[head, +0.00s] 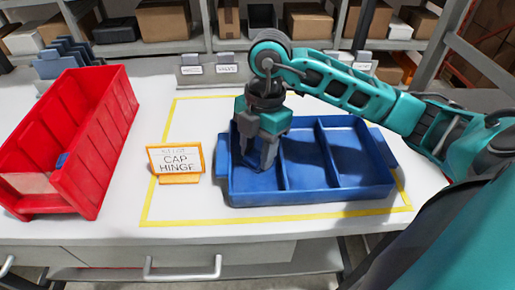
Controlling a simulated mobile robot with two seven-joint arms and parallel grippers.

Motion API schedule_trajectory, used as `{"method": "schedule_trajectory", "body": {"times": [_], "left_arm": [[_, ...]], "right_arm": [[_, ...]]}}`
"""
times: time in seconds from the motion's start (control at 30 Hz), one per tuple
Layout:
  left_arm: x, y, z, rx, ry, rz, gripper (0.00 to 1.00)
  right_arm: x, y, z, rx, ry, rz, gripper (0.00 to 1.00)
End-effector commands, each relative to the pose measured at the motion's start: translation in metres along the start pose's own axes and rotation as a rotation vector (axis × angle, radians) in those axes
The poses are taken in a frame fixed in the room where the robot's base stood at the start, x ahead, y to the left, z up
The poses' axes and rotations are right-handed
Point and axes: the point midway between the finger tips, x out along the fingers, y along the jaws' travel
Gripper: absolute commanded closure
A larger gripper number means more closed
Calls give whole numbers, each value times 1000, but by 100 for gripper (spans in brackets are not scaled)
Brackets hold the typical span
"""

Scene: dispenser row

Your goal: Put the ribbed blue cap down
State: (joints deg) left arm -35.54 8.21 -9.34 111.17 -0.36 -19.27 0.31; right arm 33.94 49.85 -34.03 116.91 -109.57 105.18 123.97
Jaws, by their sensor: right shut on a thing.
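My right gripper (265,163) reaches down into the left compartment of a blue tray (315,196). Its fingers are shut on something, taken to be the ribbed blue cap. I cannot make out the cap, as the fingers and the blue tray hide it or blend with it. The tray has three compartments side by side; the middle and right ones look empty. A card (176,163) left of the tray reads "CAP HINGE" under a faint line I cannot read. My left gripper is out of view.
A red bin (112,93) stands at the left with a small blue piece (62,160) inside. Yellow tape (200,226) outlines an area around the tray and card. Labelled dispensers (215,70) and shelves with boxes line the back. White tabletop is clear left of the card.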

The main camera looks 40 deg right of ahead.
Motion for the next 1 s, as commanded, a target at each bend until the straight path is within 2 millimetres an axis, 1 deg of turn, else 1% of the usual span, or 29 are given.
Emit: {"method": "schedule_trajectory", "body": {"times": [0.13, 0.27, 0.3, 0.53, 0.8, 0.87, 0.93, 1.0], "left_arm": [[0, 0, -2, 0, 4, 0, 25], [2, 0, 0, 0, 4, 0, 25], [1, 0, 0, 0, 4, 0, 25], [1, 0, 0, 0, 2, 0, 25], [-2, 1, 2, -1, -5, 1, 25], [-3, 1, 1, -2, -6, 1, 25], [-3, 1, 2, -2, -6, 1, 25], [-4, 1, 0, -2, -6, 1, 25]], "right_arm": [[-1, 0, 0, 0, 1, 1, 85], [3, 0, 0, 0, 1, 1, 85], [2, 0, 0, 0, 0, 1, 54], [2, 0, 0, 0, 1, 1, 32], [0, 0, 0, 0, 0, 1, 31], [-4, 0, 0, 0, 0, 2, 31], [-12, 1, 0, 0, 0, 4, 31], [-25, 1, 0, 0, -1, 5, 31]]}}
